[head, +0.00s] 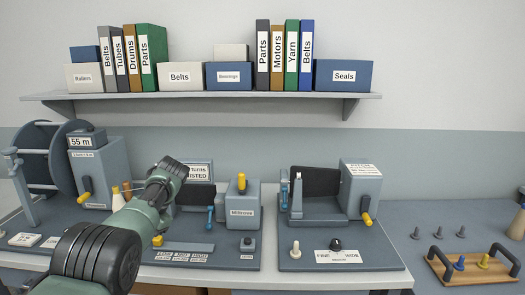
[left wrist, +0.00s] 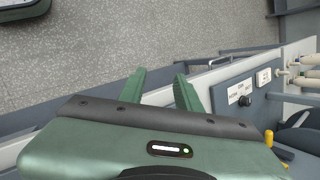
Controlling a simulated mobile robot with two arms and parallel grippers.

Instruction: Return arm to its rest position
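My left arm (head: 135,222), green with black joints, comes in from the lower left in the head view and reaches up in front of the bench. Its gripper fingers cannot be made out there. In the left wrist view my left gripper (left wrist: 160,73) has its two green fingers spread apart with nothing between them. Grey speckled floor (left wrist: 190,35) and the bench edge show behind the fingers. My right gripper is in neither view.
The bench holds a machine with a large dark reel (head: 45,155), a middle machine with a yellow knob (head: 241,182), and a right machine with a yellow-handled crank (head: 366,218). A wooden tray (head: 460,272) with black handles stands at right. A shelf (head: 200,97) of binders and boxes hangs above.

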